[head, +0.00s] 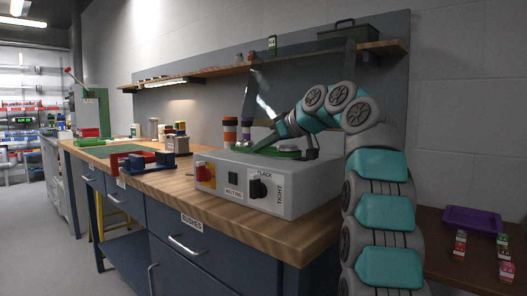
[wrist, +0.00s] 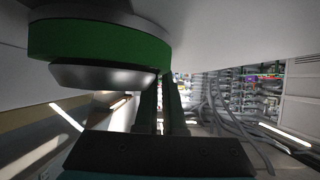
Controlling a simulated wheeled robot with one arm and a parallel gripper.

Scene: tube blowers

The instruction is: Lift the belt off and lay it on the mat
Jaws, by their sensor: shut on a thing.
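The green belt (wrist: 98,44) curves around a pale grey round pulley (wrist: 100,76) in the wrist view. My gripper (wrist: 163,88) is shut on the belt at its right side, with its dark fingers close beside the pulley. In the head view the belt (head: 286,151) shows as a green band low on top of the grey machine box (head: 225,164). My teal and grey arm reaches over the box from the right and partly hides the belt. The green mat (head: 104,152) lies flat on the workbench to the left.
The box front has a red switch (head: 201,171) and a black knob (head: 258,188) marked slack and tight. Striped cylinders (head: 230,131) stand behind the box. A red and blue fixture (head: 135,163) stands between box and mat. A purple tray (head: 471,219) sits on a side table.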

